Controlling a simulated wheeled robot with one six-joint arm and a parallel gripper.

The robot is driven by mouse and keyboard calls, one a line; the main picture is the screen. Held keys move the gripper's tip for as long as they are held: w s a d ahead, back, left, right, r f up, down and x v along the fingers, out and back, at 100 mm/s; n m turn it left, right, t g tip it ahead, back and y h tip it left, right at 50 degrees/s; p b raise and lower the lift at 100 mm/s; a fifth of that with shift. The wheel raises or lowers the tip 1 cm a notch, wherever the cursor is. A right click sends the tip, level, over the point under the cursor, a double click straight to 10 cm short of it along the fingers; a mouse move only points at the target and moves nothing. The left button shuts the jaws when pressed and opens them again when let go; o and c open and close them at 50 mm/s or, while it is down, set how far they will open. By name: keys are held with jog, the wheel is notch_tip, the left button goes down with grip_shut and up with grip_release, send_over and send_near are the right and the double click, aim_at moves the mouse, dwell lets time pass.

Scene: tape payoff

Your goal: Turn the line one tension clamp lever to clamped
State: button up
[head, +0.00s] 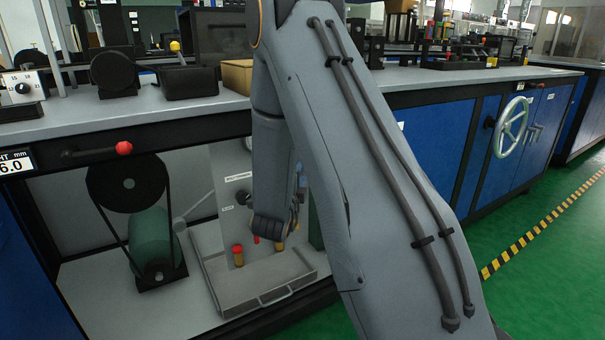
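My arm reaches down into the open bay below the bench. My gripper (292,212) is low in front of the grey panel (228,178), mostly hidden by my own arm. Whether its fingers are open or shut does not show. A red-ended black lever (123,148) lies sideways along the bench front. A small red-topped yellow piece (238,255) stands at the panel's foot, left of my gripper. Another red tip (256,239) shows right beside the gripper; contact cannot be told. The panel's small labels are unreadable, so which part is the line one tension clamp lever cannot be told.
A shallow grey tray (262,300) lies below the panel. A black pulley (127,184) with a belt and a green motor (156,243) stand at left. A handwheel (511,127) sticks out from the blue cabinets at right. The green floor at right is clear.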

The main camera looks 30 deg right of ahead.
jog(key=shift+b+x, duration=0.45)
jog(key=shift+x, duration=1.6)
grip_shut()
